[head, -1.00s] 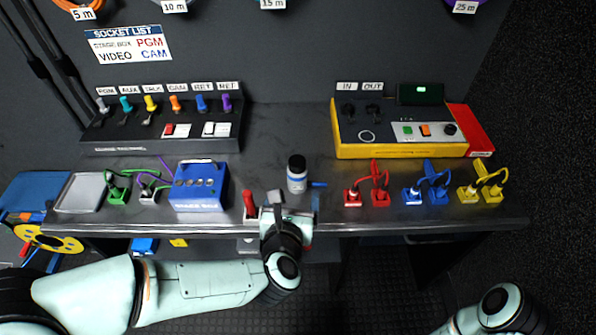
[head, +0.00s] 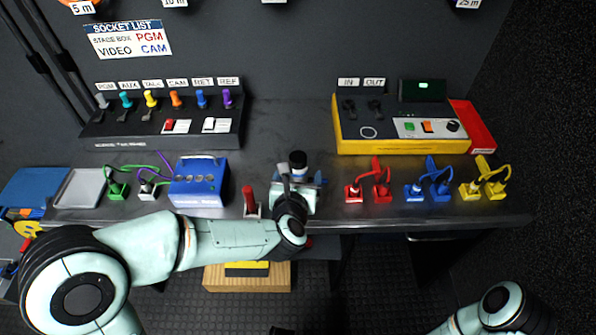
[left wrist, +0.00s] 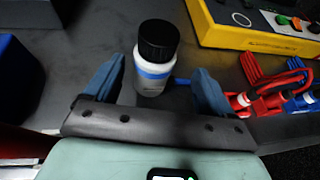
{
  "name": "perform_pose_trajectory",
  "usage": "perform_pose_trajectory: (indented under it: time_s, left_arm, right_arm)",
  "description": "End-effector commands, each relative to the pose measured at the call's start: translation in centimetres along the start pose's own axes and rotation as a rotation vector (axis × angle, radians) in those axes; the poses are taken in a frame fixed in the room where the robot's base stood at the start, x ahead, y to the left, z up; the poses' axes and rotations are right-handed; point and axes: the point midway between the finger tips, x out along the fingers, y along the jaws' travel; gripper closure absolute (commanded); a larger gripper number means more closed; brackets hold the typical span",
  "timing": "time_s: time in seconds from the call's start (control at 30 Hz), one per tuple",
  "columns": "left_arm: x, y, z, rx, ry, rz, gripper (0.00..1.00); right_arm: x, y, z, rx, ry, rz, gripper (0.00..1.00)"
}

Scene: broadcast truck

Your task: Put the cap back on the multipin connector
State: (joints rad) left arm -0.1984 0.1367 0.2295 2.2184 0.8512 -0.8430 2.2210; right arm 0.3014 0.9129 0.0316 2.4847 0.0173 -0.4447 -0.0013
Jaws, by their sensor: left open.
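I cannot make out a multipin connector or its cap for certain. A white bottle with a black lid and blue band (head: 299,166) stands upright on the bench. It also shows in the left wrist view (left wrist: 155,60). My left gripper (head: 298,180) is open in front of it; in the left wrist view its blue fingers (left wrist: 158,82) are spread to either side of the bottle, with gaps. A small blue piece lies just right of the bottle, partly hidden by a finger. Corded plug pairs stand on the bench: red (head: 367,184), blue (head: 428,185), yellow (head: 486,187). My right gripper is out of view.
A blue box (head: 198,187), a red upright piece (head: 250,200), a green plug pair (head: 117,187) and a grey tray (head: 80,188) stand left. A yellow-framed panel (head: 395,147) and switch panel (head: 160,142) are behind. The bench between them is clear.

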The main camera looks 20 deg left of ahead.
Motion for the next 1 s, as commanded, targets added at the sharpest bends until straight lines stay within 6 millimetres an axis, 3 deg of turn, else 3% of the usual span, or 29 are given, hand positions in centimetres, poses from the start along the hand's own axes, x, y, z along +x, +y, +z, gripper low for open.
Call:
perform_pose_trajectory:
  time_s: [0.13,0.43,0.83,0.87,1.0]
  left_arm:
    - [0.8,0.2,-0.3,-0.001,0.002,0.002,0.16]
    - [4.8,0.8,-0.9,-0.002,0.001,0.000,0.16]
    - [5.2,0.8,-0.9,0.000,0.000,0.000,0.16]
    - [5.2,0.8,-0.9,0.000,0.000,0.000,0.22]
    - [5.2,0.8,-0.9,0.000,0.000,0.000,0.68]
  right_arm:
    - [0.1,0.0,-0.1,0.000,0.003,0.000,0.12]
    - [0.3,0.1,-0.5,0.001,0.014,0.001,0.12]
    - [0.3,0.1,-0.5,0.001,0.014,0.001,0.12]
    - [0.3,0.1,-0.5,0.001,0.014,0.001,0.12]
    - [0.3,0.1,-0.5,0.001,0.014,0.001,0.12]
